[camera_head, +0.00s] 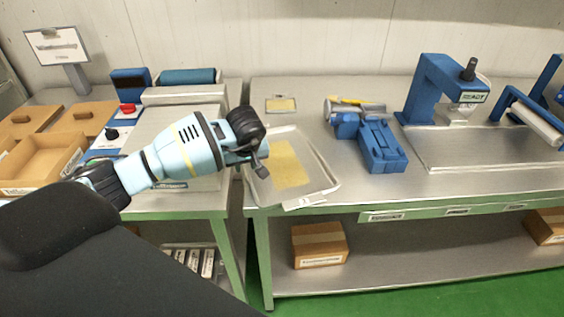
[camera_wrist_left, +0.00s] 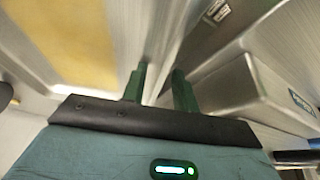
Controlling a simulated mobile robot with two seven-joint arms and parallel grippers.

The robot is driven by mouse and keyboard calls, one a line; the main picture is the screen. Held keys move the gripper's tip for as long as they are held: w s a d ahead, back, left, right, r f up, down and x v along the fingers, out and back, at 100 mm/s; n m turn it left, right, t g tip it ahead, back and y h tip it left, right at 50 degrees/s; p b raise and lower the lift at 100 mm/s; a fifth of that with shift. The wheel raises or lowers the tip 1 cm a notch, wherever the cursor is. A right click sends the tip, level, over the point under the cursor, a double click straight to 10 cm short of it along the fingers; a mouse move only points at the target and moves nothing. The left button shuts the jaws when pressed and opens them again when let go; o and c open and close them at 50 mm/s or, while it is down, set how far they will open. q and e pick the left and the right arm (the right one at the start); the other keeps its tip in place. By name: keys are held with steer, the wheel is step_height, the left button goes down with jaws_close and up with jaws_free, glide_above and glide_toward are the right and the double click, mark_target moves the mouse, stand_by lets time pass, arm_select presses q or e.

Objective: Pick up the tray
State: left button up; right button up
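The tray (camera_head: 319,176) is a shallow silver metal tray with a yellow patch in its middle. It sits at the left front corner of the right steel table, in the head view. In the left wrist view the tray (camera_wrist_left: 140,20) fills the upper left, with the yellow patch showing. My left gripper (camera_head: 258,166) is at the tray's left edge. In the left wrist view its two green fingertips (camera_wrist_left: 160,82) are apart, with the tray's edge just beyond or between them; contact cannot be told. My right gripper is not in view.
A steel-topped box (camera_head: 170,123) stands close left of the tray, on the left table. A blue device (camera_head: 380,147) and a blue press (camera_head: 435,92) stand to the right. A small framed plate (camera_head: 281,104) lies behind the tray. Wooden trays (camera_head: 45,160) are far left.

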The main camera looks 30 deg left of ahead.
arm_select(q)
jaws_close()
steer(key=shift+w+r, duration=0.1)
stand_by(1.3)
